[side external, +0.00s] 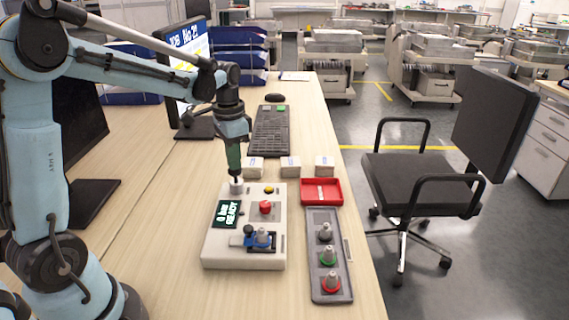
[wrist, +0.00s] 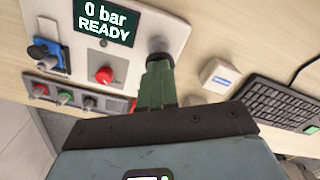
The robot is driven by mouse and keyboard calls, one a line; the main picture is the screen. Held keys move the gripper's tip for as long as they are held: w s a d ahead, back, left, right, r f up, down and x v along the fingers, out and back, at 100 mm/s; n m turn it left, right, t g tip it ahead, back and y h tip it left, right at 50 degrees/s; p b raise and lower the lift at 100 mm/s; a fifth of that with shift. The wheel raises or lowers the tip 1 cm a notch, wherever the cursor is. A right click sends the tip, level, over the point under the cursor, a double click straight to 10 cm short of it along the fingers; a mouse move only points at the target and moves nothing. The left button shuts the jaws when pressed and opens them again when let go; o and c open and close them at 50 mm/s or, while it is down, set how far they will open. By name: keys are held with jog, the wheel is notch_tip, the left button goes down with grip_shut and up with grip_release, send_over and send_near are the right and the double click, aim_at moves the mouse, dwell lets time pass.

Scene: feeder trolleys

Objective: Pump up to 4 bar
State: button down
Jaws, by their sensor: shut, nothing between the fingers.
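A white control box (side external: 218,250) stands on the desk. Its display (side external: 227,213) reads "0 bar READY", also in the wrist view (wrist: 104,22). A grey round knob (side external: 237,188) sits at the box's far left corner; it shows in the wrist view (wrist: 158,45). My gripper (side external: 235,177) points down right over this knob, shut and empty; I cannot tell whether it touches. In the wrist view the green fingers (wrist: 157,65) partly cover the knob. A red button (side external: 265,207) and a small yellow button (side external: 269,189) are on the box. A blue holder (side external: 262,240) carries a grey fitting.
A grey tray (side external: 321,219) beside the box holds grey, green and red-based fittings. A red bin (side external: 321,191) and several small white boxes (side external: 290,166) lie behind. A keyboard (side external: 270,131) and monitor stand farther back. An office chair (side external: 420,180) is right of the desk.

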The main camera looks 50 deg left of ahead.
jog(key=shift+f, duration=0.85)
jog(key=shift+r, duration=1.45)
jog(key=shift+f, duration=0.15)
jog(key=shift+f, duration=1.3)
jog(key=shift+r, duration=1.45)
jog(key=shift+f, duration=0.1)
dwell(0.9)
